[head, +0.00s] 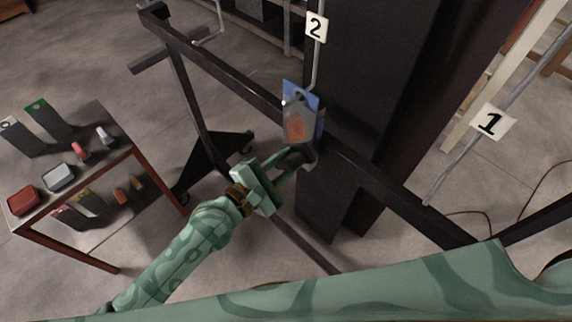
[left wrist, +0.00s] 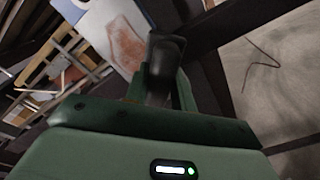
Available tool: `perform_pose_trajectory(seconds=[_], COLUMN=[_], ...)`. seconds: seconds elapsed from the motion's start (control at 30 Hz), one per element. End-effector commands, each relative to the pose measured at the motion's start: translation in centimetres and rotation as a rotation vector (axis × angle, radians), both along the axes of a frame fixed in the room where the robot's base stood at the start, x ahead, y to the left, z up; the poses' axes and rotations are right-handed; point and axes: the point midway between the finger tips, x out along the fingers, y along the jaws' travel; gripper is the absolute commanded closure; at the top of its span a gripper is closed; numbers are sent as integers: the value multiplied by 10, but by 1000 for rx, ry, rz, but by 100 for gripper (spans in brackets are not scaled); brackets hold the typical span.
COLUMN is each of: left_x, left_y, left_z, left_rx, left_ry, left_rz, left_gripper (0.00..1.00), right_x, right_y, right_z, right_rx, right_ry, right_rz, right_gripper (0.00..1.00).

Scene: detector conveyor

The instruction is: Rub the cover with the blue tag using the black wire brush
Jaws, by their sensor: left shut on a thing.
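The cover with the blue tag (head: 300,120) is a grey plate with a rust-coloured patch, hanging from a hook by the dark rail. Its face and patch also show in the left wrist view (left wrist: 122,42). My left gripper (head: 303,160) is at the cover's lower edge, shut on the black wire brush. The brush shows as a dark block between the fingers in the left wrist view (left wrist: 161,66), overlapping the cover's edge. Its bristles are hidden, and I cannot tell whether it touches the cover. My right gripper is out of view.
A table (head: 100,122) at the left holds several tagged plates, a red dish (head: 23,200), a pale dish (head: 59,177) and small items. A dark rail (head: 385,187) runs diagonally by a wide black column (head: 375,70).

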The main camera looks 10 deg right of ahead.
Motion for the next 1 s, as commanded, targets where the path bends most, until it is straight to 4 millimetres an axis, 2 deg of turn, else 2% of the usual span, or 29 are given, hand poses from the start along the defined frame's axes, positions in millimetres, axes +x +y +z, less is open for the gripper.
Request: perform_pose_trajectory(seconds=[0.2,0.47,0.77,0.87,1.0], left_x=[19,28,50,53,53], left_y=[15,22,40,42,41], left_z=[-1,0,-1,0,11], left_rx=[0,-1,0,1,-1], left_ry=[-4,-2,-3,-2,-1], left_rz=[2,2,1,1,0], left_gripper=[93,93,93,93,93], right_x=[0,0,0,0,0], right_y=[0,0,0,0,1], right_z=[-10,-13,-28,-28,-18], right_rx=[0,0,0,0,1], right_ry=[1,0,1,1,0], right_rz=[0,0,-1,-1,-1], right_gripper=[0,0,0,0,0])
